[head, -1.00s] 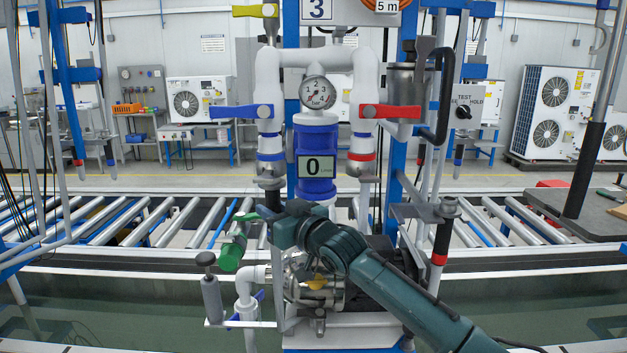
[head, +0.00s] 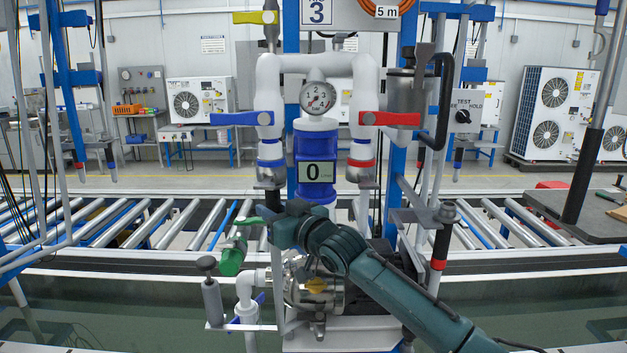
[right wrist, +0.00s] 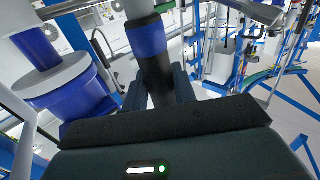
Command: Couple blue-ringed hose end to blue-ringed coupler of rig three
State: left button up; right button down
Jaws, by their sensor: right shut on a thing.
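Rig three stands in the middle of the head view under its "3" sign (head: 317,12). Its blue-ringed coupler (head: 270,163) hangs on the left, below the blue valve lever (head: 240,119). My right gripper (head: 270,217) is just beneath this coupler. In the right wrist view it (right wrist: 158,88) is shut on the dark blue-ringed hose end (right wrist: 147,40), which points up with its blue ring above the fingers. My left gripper is not in view.
A red-ringed coupler (head: 361,165) hangs on the right of the rig. A red-ringed hose end (head: 439,263) stands at right. A green-handled valve (head: 232,260) and a pump (head: 318,288) are close below my gripper. A roller conveyor (head: 150,225) runs behind.

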pick_arm(q)
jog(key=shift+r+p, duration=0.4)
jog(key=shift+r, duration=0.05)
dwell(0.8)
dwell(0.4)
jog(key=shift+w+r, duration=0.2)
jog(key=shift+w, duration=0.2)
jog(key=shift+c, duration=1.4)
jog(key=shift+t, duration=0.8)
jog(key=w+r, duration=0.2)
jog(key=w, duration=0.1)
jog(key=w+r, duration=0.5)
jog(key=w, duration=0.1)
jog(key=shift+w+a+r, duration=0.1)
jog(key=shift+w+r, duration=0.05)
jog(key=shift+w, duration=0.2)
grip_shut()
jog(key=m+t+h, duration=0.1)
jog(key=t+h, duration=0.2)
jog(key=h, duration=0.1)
send_near(261, 185)
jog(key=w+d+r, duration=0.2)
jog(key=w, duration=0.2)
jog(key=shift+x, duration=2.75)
